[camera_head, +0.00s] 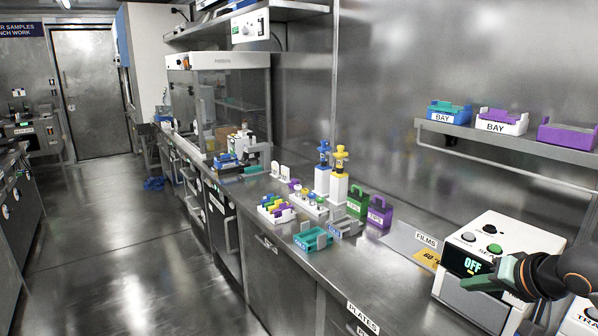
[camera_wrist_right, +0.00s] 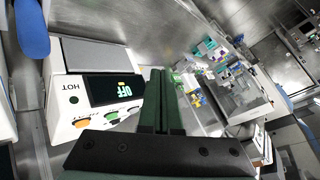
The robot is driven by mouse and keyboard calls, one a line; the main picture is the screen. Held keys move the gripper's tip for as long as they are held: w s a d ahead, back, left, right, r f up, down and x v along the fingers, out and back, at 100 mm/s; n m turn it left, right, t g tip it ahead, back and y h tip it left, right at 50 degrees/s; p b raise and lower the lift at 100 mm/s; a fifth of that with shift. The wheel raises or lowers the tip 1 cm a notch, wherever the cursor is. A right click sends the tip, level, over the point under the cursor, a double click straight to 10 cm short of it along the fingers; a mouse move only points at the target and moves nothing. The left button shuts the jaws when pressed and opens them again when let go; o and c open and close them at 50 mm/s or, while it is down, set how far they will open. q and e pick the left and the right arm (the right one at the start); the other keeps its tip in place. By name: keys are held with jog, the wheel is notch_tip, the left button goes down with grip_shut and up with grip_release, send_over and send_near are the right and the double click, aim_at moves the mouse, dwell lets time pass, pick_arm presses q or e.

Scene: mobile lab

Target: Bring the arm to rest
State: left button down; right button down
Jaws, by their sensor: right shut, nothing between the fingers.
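My right gripper (camera_head: 468,284) is at the lower right of the head view, its green-black fingers pointing left in front of a white device (camera_head: 514,240). The device has coloured buttons and a dark display reading OFF. In the right wrist view the fingers of my right gripper (camera_wrist_right: 161,98) are together with nothing between them. The device (camera_wrist_right: 62,132) shows there to the left of the fingers, with the word HOT on it. I cannot tell whether the fingers touch the device. My left arm and gripper are not in the head view.
The steel bench holds a purple caddy (camera_head: 378,213), a green caddy (camera_head: 357,203), a teal rack (camera_head: 313,239) and white-and-yellow and white-and-blue dispensers. A wall shelf (camera_head: 500,140) carries several trays above the bench. The floor (camera_head: 165,250) at left is mostly clear.

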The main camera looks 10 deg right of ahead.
jog(key=s+a+f+n+p, duration=0.1)
jog(key=s+a+f+n, duration=0.1)
jog(key=a+f, duration=0.35)
jog(key=s+a+f+n+y, duration=0.1)
jog(key=s+a+f, duration=0.1)
jog(key=f, duration=0.7)
jog(key=s+a+f+n+p, duration=0.1)
jog(key=s+a+f+n, duration=0.15)
jog(key=f, duration=0.55)
jog(key=s+a+f+n, duration=0.1)
jog(key=s+a+f, duration=0.3)
jog(key=s, duration=0.3)
jog(key=s+a+f+n+p, duration=0.1)
jog(key=s+a+f+n, duration=0.1)
jog(key=s+a+f, duration=0.2)
jog(key=s+a, duration=0.3)
jog(key=shift+a+f+p, duration=0.2)
jog(key=shift+f+p, duration=0.05)
jog(key=shift+p, duration=0.05)
